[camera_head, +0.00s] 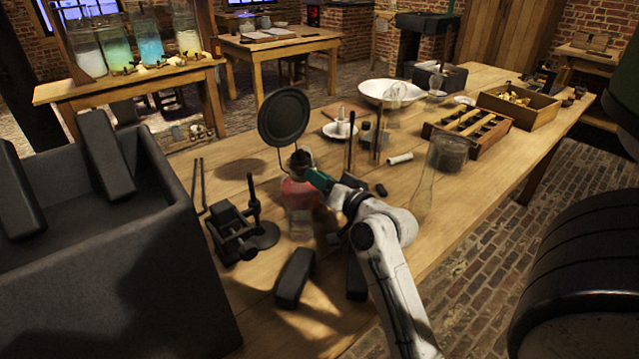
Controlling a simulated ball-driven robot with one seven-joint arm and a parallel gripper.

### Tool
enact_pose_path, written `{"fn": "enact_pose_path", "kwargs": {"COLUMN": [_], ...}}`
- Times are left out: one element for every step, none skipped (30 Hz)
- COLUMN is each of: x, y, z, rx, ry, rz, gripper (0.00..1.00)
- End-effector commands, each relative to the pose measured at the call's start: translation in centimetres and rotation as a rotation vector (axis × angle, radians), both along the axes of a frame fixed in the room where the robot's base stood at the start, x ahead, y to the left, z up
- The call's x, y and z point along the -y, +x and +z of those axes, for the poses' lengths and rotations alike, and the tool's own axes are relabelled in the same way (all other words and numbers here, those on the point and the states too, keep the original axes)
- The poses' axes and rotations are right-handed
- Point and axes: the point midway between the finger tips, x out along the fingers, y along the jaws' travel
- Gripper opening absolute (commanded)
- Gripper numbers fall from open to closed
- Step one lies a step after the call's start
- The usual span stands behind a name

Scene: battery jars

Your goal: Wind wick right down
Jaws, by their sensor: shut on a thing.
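An oil lamp with a clear base and red liquid (297,190) stands on the near wooden table (350,205). Its dark burner (301,159) is on top, and a round black disc (283,117) on a thin curved wire rises behind it. My gripper (308,176) reaches in from the right and is shut at the right side of the burner. The fingertips and the small part between them, at the place of a wick knob, are too small and hidden to make out. The wick cannot be seen. A clear glass chimney (424,188) stands apart to the right.
A black clamp stand (240,232) and dark blocks (294,278) lie close in front and left. Thin upright rods (376,140), a white candle dish (340,129) and a white bowl (389,92) stand behind. A wooden rack (468,130) is at the right.

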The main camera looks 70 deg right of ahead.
Motion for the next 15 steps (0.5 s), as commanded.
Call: {"fn": "enact_pose_path", "kwargs": {"x": [-0.04,-0.04,-0.05,-0.05,-0.05,-0.05,-0.05,-0.05,-0.04,-0.04,-0.04,-0.03,-0.03,-0.03,-0.02], "y": [0.05,0.05,0.05,0.06,0.06,0.07,0.07,0.06,0.06,0.06,0.06,0.05,0.05,0.05,0.05], "z": [-0.29,-0.28,-0.28,-0.26,-0.26,-0.25,-0.25,-0.24,-0.23,-0.23,-0.22,-0.21,-0.21,-0.21,-0.21], "rx": [-0.015,-0.022,-0.030,-0.037,-0.042,-0.047,-0.052,-0.055,-0.059,-0.061,-0.063,-0.065,-0.067,-0.068,-0.068], "ry": [-0.018,-0.030,-0.044,-0.054,-0.062,-0.072,-0.080,-0.086,-0.092,-0.095,-0.099,-0.102,-0.105,-0.106,-0.107], "rz": [0.002,0.002,0.002,0.003,0.003,0.003,0.003,0.003,0.003,0.003,0.003,0.003,0.003,0.003,0.003], "gripper": [0.00,0.00,0.00,0.00,0.00,0.00,0.00,0.00,0.00,0.00,0.00,0.00,0.00,0.00,0.00]}}
